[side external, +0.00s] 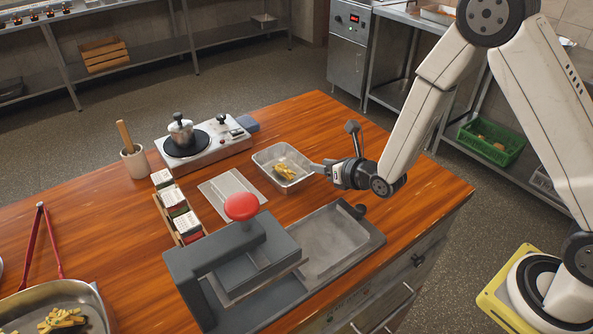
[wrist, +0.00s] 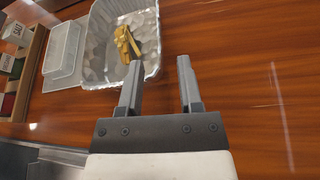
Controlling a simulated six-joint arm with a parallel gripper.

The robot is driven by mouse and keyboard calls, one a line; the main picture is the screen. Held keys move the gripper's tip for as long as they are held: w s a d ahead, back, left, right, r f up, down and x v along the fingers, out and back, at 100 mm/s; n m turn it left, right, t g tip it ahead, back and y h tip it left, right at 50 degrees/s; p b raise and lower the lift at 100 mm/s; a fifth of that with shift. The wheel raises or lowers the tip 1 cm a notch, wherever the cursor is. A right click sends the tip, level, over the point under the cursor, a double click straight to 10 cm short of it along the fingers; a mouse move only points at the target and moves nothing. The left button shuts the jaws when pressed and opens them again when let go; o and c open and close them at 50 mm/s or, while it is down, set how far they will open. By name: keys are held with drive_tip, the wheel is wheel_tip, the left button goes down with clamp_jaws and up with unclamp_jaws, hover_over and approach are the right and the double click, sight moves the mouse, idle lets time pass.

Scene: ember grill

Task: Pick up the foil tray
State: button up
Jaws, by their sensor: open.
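The foil tray (side external: 270,157) is a shiny silver open tray on the wooden counter, with some yellow-brown food strips (side external: 286,173) in it. In the wrist view the tray (wrist: 100,55) is at the upper middle, with the yellow strips (wrist: 125,43) near its right side. My gripper (side external: 318,168) is at the tray's right edge in the side view. In the wrist view my gripper (wrist: 160,75) is open, with the tray's near right wall showing between and beside its fingers. Nothing is held. I cannot tell whether a finger touches the rim.
A clear flat container (side external: 228,190) lies left of the tray. A hot plate with a small pot (side external: 181,130) stands behind. A grey press with a red knob (side external: 242,206) stands in front. A wooden spice rack (side external: 177,210) stands left. Bare counter (side external: 310,118) lies behind the tray.

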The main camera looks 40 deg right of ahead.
sight(310, 162)
drive_tip(key=shift+x, duration=2.55)
drive_tip(key=shift+r, duration=0.1)
clamp_jaws()
